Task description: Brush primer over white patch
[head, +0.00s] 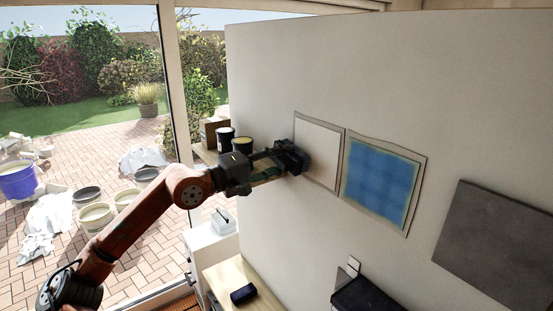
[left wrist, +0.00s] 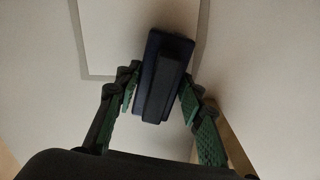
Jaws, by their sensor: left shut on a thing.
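The white patch (head: 318,150) is a pale rectangle with a thin grey border on the wall, left of a blue patch (head: 380,182). It also shows in the left wrist view (left wrist: 115,40), its lower border running behind the tool. My left gripper (head: 280,160) is at the patch's left edge, shut on a dark block-shaped tool, probably the brush (head: 300,157). In the left wrist view the brush (left wrist: 165,75) sits between the green finger pads, overlapping the patch's lower border. Whether it touches the wall cannot be told. My right gripper is not in view.
A dark grey panel (head: 500,240) is on the wall at right. Dark tubs (head: 243,145) stand on a shelf behind my left gripper. A dark block (head: 243,294) lies on a wooden top below. Buckets (head: 95,215) and cloths cover the paving outside the glass.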

